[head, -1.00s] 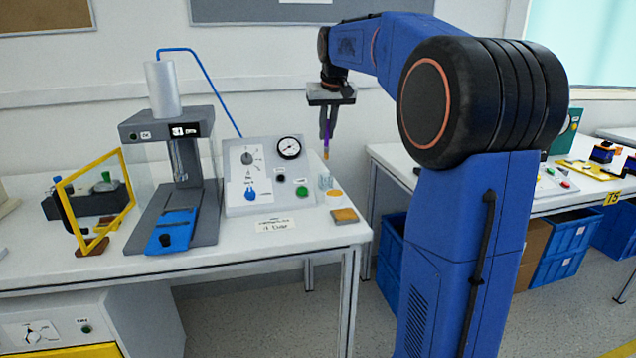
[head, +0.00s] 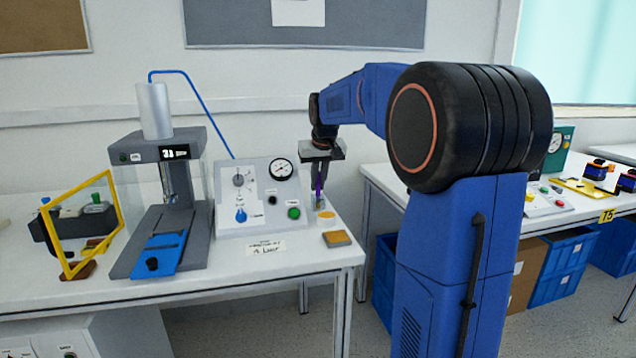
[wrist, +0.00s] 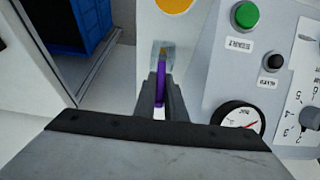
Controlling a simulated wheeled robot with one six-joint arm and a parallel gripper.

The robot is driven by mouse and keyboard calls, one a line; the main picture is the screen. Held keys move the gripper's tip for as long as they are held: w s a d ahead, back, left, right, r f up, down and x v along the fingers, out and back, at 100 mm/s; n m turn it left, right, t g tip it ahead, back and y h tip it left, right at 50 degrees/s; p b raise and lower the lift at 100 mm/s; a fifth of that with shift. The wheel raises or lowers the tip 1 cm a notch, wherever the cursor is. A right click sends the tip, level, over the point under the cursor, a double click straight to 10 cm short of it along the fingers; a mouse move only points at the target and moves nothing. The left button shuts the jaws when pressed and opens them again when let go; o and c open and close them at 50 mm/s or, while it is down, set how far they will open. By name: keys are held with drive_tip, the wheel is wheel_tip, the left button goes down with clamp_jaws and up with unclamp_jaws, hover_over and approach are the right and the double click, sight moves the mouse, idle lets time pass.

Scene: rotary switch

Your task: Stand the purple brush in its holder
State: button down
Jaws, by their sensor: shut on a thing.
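The purple brush (head: 318,197) hangs upright, tip down, in my gripper (head: 319,186), which is shut on it above the right end of the bench. In the wrist view the purple handle (wrist: 160,86) is between the two fingers, with its tan tip pointing away from me. The small clear holder (wrist: 172,60) shows around the tip in the wrist view. The tip lines up with the holder, but I cannot tell how far inside it is. In the head view the gripper and brush largely hide the holder.
A sloped control panel (head: 240,215) with a gauge, knobs and a green button stands close beside the gripper. An orange disc (head: 327,215) and a brown-yellow block (head: 337,238) lie near the holder. The bench's right edge is close by.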

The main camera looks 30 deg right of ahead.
drive_tip(key=shift+f, duration=0.1)
drive_tip(key=c, duration=1.8)
unclamp_jaws()
drive_tip(key=v, duration=1.2)
drive_tip(key=s+a+f+n, duration=0.1)
drive_tip(key=s+a+f, duration=0.4)
drive_tip(key=s+f, duration=0.3)
drive_tip(key=s+a+f+n, duration=0.1)
drive_tip(key=s+a+f, duration=0.5)
drive_tip(key=s, duration=0.9)
drive_tip(key=s+a+f+n+y, duration=0.1)
drive_tip(key=s+a+f, duration=0.5)
drive_tip(key=s+f, duration=0.4)
drive_tip(key=shift+s+a+f, duration=0.15)
drive_tip(key=shift+s, duration=1)
